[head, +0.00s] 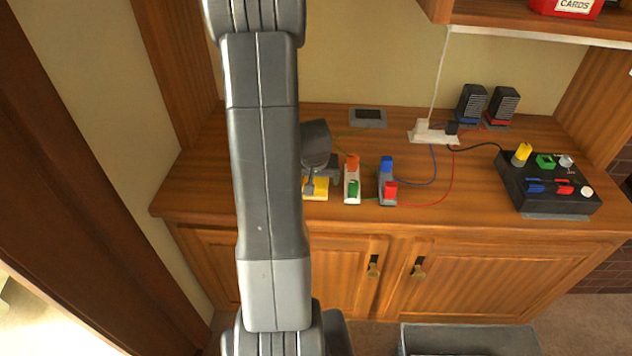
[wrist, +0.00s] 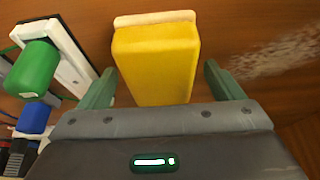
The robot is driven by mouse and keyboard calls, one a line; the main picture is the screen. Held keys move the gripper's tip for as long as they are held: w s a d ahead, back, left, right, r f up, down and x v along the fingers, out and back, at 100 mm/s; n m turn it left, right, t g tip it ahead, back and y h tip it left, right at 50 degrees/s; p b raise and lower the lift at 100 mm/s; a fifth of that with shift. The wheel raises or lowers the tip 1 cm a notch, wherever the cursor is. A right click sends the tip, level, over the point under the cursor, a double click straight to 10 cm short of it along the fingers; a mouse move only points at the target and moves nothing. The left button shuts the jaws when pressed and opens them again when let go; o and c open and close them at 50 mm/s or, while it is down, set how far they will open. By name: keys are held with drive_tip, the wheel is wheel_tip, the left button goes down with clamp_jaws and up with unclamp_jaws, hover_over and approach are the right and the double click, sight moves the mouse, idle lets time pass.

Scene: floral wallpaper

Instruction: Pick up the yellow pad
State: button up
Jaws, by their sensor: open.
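The yellow pad (wrist: 156,62) lies on the wooden cabinet top in the wrist view, with a pale edge along its far end. My gripper (wrist: 160,85) is open, with one green-grey finger on each side of the pad's near part. A gap shows between each finger and the pad, and the near end of the pad is hidden behind the gripper body. In the head view a small part of the yellow pad (head: 316,188) shows beside my arm, and my gripper (head: 309,188) is over it, partly hidden by the arm.
To the pad's right in the head view stand a white block with orange and green parts (head: 352,180) and a grey block with blue and red parts (head: 387,182). A black control box (head: 545,185) is at the far right. Wires run across the wooden top (head: 450,205).

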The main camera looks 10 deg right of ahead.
drive_tip(key=shift+f+b, duration=0.25)
drive_tip(key=shift+b, duration=0.15)
idle(0.4)
drive_tip(key=c, duration=1.2)
drive_tip(key=shift+r, duration=0.15)
drive_tip(key=shift+r+p, duration=0.25)
drive_tip(key=shift+p, duration=0.25)
wheel_tip(320, 180, up, 10)
drive_tip(key=shift+f+p, duration=0.1)
drive_tip(key=shift+p, duration=0.5)
